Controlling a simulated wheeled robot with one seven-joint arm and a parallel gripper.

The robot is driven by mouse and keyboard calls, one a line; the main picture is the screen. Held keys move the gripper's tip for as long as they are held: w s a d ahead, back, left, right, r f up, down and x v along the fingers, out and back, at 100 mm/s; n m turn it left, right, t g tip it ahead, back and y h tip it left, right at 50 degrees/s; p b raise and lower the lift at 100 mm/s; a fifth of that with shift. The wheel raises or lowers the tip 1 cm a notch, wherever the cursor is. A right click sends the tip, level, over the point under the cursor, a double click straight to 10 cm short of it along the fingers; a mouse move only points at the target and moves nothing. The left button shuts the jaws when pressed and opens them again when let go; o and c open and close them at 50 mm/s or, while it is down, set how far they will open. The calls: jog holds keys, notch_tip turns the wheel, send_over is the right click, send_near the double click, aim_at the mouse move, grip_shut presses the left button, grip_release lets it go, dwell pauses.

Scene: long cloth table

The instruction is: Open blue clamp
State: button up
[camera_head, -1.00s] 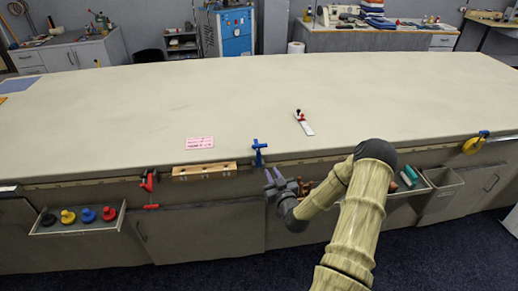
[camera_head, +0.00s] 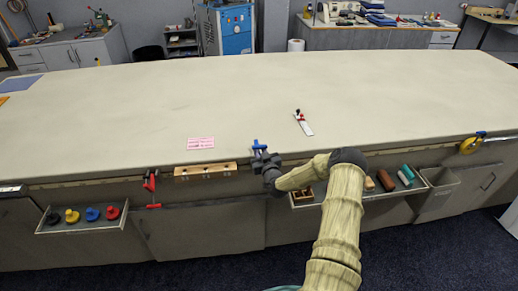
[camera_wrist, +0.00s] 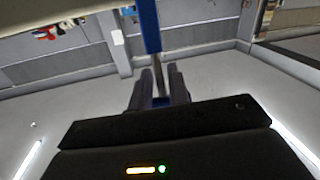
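The blue clamp (camera_head: 258,146) is fixed at the table's front edge, its top showing above the tabletop. In the wrist view its blue bar (camera_wrist: 149,25) runs down to a thin grey screw between my fingers. My gripper (camera_head: 262,160) is right at the clamp's lower part, below the table edge. In the wrist view the two dark fingers of my gripper (camera_wrist: 160,88) stand on either side of the screw, with a narrow gap between them. Whether they press on the clamp I cannot tell. My gripper hides the clamp's lower end in the head view.
A wooden block with holes (camera_head: 205,171) and a red clamp (camera_head: 151,187) are left along the front edge. An open tray (camera_head: 303,201) is just right of my gripper. A pink card (camera_head: 201,143) and a white-and-red tool (camera_head: 304,124) lie on the tabletop (camera_head: 400,90).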

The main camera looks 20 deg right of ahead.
jog(key=shift+w, duration=0.5)
grip_shut()
